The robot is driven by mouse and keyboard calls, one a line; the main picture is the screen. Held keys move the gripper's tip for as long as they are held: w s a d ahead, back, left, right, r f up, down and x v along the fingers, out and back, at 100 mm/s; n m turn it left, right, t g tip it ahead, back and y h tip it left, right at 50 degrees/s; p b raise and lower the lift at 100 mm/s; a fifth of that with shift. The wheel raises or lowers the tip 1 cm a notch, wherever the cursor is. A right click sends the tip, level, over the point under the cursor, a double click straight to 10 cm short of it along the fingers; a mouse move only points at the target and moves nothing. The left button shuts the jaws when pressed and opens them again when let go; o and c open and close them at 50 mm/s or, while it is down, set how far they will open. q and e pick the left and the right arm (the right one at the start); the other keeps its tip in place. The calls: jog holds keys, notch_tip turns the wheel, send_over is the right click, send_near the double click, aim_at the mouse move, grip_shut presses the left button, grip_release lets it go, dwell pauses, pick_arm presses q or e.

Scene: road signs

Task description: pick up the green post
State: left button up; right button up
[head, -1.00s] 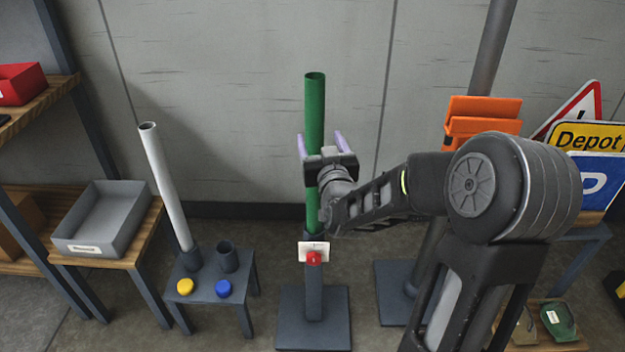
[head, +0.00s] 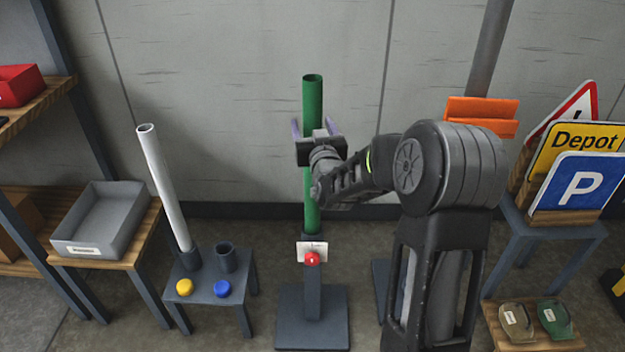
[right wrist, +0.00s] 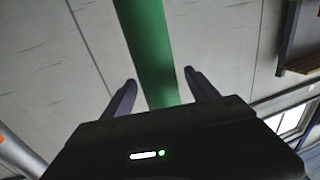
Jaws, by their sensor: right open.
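The green post (head: 313,95) stands upright in a dark stand (head: 312,305) in the middle of the head view. A small white card and a red knob (head: 312,259) are on the front of the stand. My right gripper (head: 312,128) is open at the upper half of the post, its purple fingers on either side. In the right wrist view the green post (right wrist: 147,50) runs between the two open fingers (right wrist: 157,85), with a gap visible on each side. The gripper body hides a middle stretch of the post. My left gripper is not in view.
A white post (head: 163,185) leans in a socket on a small table (head: 209,290) with yellow and blue knobs. A grey tray (head: 100,222) sits further left. Road signs (head: 585,185), an orange holder (head: 480,112) and a grey pole (head: 492,45) stand right.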

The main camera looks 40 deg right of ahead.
dwell(0.6)
grip_shut()
dwell(0.6)
jog(key=shift+r, duration=0.15)
